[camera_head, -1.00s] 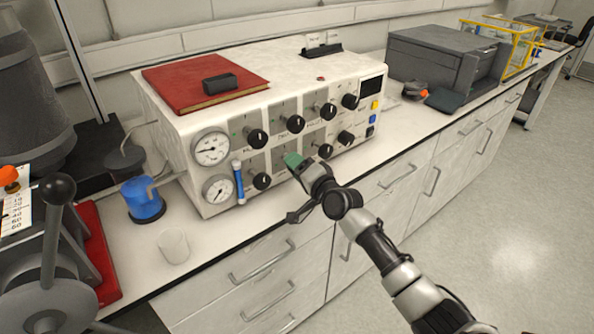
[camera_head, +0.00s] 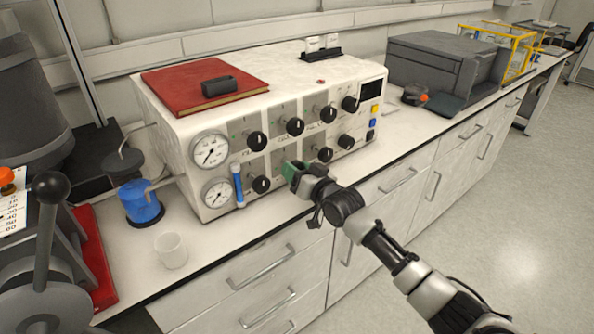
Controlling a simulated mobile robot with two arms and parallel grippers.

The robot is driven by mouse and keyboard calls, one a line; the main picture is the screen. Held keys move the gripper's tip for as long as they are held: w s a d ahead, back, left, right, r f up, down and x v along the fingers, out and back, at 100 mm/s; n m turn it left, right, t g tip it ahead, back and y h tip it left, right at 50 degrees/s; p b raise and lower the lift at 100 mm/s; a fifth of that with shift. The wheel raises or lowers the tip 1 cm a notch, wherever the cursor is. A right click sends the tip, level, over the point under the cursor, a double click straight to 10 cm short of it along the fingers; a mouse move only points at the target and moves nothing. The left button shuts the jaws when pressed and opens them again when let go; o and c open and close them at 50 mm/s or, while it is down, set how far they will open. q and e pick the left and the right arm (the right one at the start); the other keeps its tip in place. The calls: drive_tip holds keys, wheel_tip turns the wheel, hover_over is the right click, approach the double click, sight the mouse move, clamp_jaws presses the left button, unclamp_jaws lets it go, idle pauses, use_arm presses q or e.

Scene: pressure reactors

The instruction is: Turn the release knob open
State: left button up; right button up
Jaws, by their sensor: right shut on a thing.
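The white control box (camera_head: 345,75) stands on the bench with two rows of black knobs, such as one in the upper row (camera_head: 257,141). My right gripper (camera_head: 291,173) reaches the lower row of its front panel, between the lower left knob (camera_head: 260,185) and another lower knob (camera_head: 324,154). It is shut on the release knob, which the fingers mostly hide. A green part shows at the fingertips. The upper gauge (camera_head: 209,150) has its needle pointing down-left; the lower gauge (camera_head: 217,193) sits below it. My left gripper is out of view.
A red book (camera_head: 165,84) with a small black object lies on the box. A grey machine (camera_head: 425,62) stands right. Drawers line the bench front.

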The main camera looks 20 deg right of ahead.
drive_tip(key=shift+f+n, duration=0.15)
drive_tip(key=shift+n, duration=0.45)
drive_tip(key=o, duration=0.9)
drive_tip(key=shift+s, duration=0.1)
drive_tip(key=v, duration=1)
drive_tip(key=shift+s+d, duration=0.15)
drive_tip(key=shift+s, duration=0.15)
